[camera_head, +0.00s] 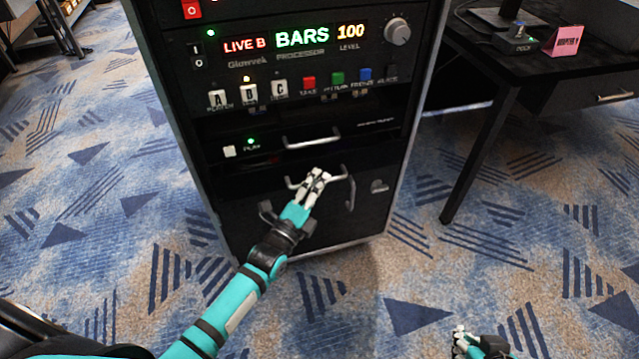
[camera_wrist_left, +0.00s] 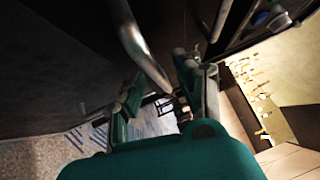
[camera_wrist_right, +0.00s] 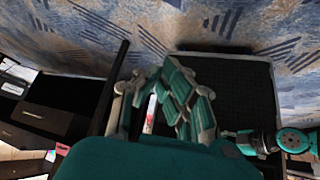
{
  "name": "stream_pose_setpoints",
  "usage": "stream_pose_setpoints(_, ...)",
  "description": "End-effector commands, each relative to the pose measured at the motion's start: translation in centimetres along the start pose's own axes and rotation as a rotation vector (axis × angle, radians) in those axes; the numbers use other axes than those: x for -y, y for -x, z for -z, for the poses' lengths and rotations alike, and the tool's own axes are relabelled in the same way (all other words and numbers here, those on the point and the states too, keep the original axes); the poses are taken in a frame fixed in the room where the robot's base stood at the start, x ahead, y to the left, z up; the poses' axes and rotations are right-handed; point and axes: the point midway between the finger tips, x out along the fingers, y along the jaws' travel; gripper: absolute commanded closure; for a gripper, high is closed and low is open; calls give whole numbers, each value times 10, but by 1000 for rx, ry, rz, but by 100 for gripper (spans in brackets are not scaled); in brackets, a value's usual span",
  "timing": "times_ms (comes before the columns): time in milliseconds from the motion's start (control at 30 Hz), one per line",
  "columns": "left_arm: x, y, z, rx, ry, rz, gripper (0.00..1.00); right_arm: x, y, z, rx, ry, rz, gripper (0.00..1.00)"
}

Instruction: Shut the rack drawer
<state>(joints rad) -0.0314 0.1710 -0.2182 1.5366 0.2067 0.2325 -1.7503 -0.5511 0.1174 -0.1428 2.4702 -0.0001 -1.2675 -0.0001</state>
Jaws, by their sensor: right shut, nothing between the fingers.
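The rack drawer is the dark, low front across the black equipment rack (camera_head: 205,95), with a silver bar handle (camera_head: 338,178). A dark band shows above its front; how far it stands out is hard to tell. My left gripper (camera_head: 316,180) is at this handle, its fingers overlapping the bar. In the left wrist view a silver bar (camera_wrist_left: 145,50) runs down toward the fingers of that gripper (camera_wrist_left: 160,98); I cannot tell whether they close on it. My right gripper (camera_head: 463,340) is shut and empty, low over the carpet, far from the rack.
Another silver handle (camera_head: 311,139) is above the drawer, below the lit control panel (camera_head: 300,40). A black table (camera_head: 480,60) stands at right. Patterned carpet (camera_head: 90,240) is clear around the rack.

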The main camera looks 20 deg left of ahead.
Motion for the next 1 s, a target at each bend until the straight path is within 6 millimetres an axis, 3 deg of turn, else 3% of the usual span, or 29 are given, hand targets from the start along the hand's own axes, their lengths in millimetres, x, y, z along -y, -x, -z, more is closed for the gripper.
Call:
stream_pose_setpoints(433,0,-11,0,-1,-1,-1,66,2,-2,12,-57,1,3,100)
stream_pose_setpoints(700,0,-10,0,-1,-1,-1,100,2,-2,12,-56,1,3,100)
stream_pose_setpoints(1000,-1,-10,0,-1,-2,-3,100,2,-2,12,-56,1,4,100)
